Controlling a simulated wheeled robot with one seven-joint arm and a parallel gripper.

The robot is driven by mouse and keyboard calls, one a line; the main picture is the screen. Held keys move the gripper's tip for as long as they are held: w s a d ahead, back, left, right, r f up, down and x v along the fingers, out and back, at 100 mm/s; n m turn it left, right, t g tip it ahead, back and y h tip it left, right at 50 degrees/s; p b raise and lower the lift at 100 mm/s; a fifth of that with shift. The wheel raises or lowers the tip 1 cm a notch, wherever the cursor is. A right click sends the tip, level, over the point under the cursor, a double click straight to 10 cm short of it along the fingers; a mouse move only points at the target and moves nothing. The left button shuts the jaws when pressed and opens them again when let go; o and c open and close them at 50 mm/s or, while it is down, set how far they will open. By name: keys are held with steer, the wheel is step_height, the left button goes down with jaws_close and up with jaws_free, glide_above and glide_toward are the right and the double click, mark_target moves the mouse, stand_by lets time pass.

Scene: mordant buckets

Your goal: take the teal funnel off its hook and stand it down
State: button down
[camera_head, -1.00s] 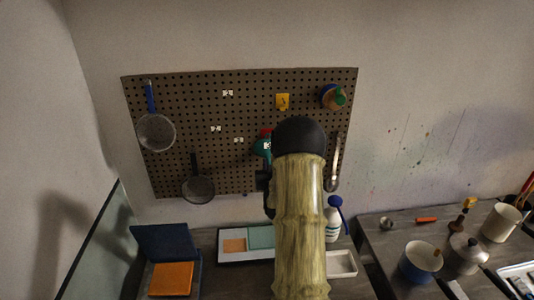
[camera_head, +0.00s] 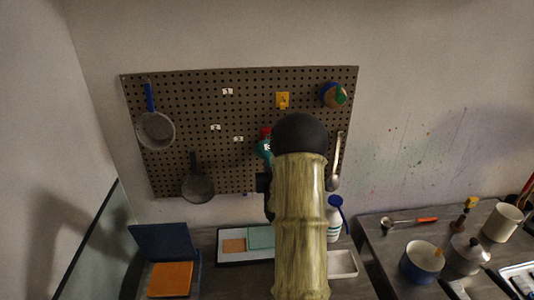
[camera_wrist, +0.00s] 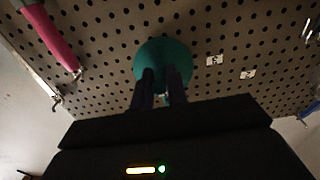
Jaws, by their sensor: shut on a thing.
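The teal funnel (camera_wrist: 163,59) is between the fingertips of my gripper (camera_wrist: 163,84) in the wrist view, close in front of the pegboard. The fingers are shut on it. In the head view only a piece of the teal funnel (camera_head: 264,149) shows at the left of my arm, with a small red thing and a white tag beside it.
Below are a tray (camera_head: 233,260), a blue-capped bottle (camera_head: 334,222) and a white dish (camera_head: 342,264).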

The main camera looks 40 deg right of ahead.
steer(key=shift+b+v, duration=1.35)
steer(key=shift+v, duration=1.4)
